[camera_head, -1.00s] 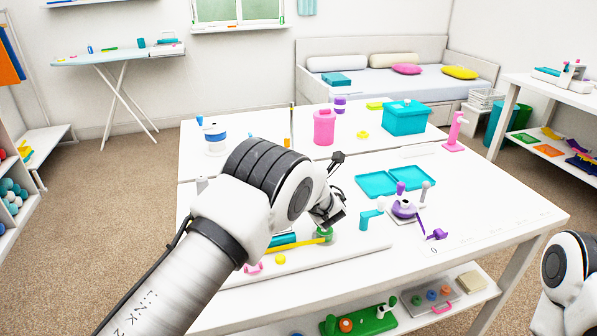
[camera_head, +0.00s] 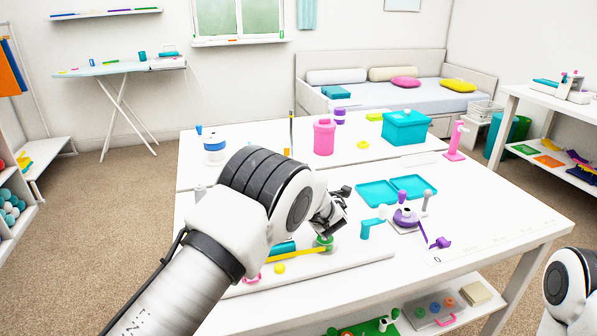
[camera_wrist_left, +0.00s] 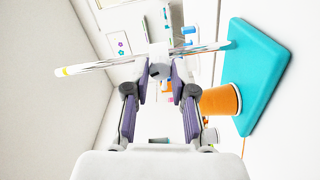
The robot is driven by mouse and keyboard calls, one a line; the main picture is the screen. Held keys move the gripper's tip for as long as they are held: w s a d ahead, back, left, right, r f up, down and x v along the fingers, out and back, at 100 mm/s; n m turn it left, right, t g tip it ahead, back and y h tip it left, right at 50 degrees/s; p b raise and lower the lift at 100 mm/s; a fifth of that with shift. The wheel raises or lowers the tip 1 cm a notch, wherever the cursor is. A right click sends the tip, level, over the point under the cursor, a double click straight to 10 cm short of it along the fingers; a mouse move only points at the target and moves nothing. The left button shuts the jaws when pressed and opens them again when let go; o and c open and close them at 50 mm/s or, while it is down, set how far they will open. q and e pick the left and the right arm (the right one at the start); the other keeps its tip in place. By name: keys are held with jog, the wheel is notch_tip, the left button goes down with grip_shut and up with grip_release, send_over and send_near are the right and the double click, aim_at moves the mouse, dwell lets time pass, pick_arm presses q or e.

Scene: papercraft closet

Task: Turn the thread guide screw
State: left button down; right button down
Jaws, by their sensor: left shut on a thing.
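My left gripper (camera_head: 335,208) is above the white table, near a green round knob (camera_head: 325,243) on a white board with a yellow strip. In the left wrist view my left gripper (camera_wrist_left: 160,72) is closed around a small grey round piece (camera_wrist_left: 160,53). A thin pale rod (camera_wrist_left: 105,66) with a yellow end crosses beyond the fingertips. I cannot tell clearly which part is the thread guide screw. A purple device (camera_head: 405,217) with upright pegs stands to the right of the gripper. My right gripper is outside the views; only part of that arm shows.
Teal trays (camera_head: 413,186) lie behind the purple device. A pink canister (camera_head: 324,138), a teal box (camera_head: 405,127) and a pink stand (camera_head: 456,142) are further back. An orange cup (camera_wrist_left: 220,99) and teal block (camera_wrist_left: 258,75) show in the left wrist view.

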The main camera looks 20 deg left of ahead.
pick_arm(q)
jog(key=shift+m, duration=1.7)
jog(key=c, duration=1)
grip_release()
jog(key=shift+a, duration=0.1)
jog(key=shift+o, duration=0.2)
